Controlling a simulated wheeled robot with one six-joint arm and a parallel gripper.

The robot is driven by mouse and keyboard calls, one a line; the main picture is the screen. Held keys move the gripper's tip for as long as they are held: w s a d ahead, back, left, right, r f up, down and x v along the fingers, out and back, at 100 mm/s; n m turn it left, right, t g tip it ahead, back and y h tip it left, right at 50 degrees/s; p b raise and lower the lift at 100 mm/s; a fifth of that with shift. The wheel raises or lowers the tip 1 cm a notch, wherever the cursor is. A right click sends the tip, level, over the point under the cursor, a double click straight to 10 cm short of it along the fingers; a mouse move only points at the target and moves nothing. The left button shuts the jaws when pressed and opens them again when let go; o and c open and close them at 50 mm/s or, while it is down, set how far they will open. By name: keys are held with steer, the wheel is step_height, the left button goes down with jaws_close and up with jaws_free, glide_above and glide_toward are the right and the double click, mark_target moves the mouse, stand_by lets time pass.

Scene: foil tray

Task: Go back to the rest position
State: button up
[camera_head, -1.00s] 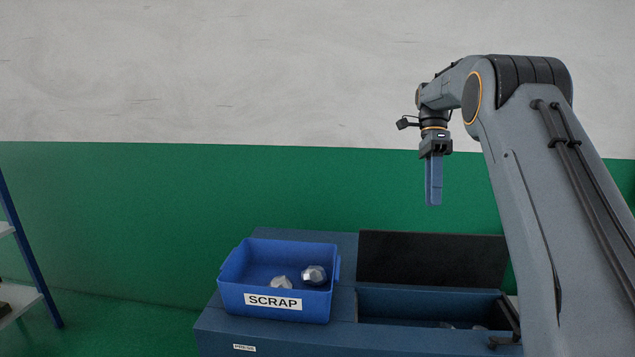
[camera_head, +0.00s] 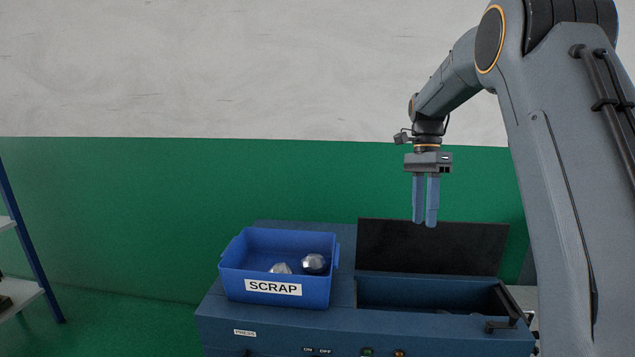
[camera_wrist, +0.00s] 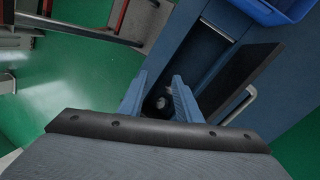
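My gripper (camera_head: 425,221) hangs fingers-down in the air above the open press and its raised dark lid. Its two blue fingers stand apart with nothing between them, and the gap also shows in the wrist view (camera_wrist: 160,84). The blue press (camera_head: 273,333) has an open chamber; in the wrist view a dark round shape and a small silvery bit (camera_wrist: 161,102) show down between the fingers, too small to name.
A blue bin (camera_head: 235,285) labelled SCRAP stands on the press, left of the chamber, with crumpled silvery pieces (camera_head: 314,264) in it. The dark lid (camera_head: 430,247) stands up behind the chamber. A shelf (camera_head: 22,290) is at the far left. The air left of my gripper is clear.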

steer(key=s+a+f+n+t+b, duration=0.2)
steer(key=s+a+f+n+b, duration=0.1)
steer(key=s+f+n, duration=0.4)
steer(key=s+a+f+n+t+b, duration=0.3)
steer(key=s+f+n, duration=0.4)
steer(key=s+f, duration=0.6)
steer(key=s+b, duration=0.1)
steer(key=s, duration=0.3)
steer(key=shift+s+a+n, duration=0.3)
steer(key=shift+s+a, duration=0.05)
steer(key=shift+s, duration=0.05)
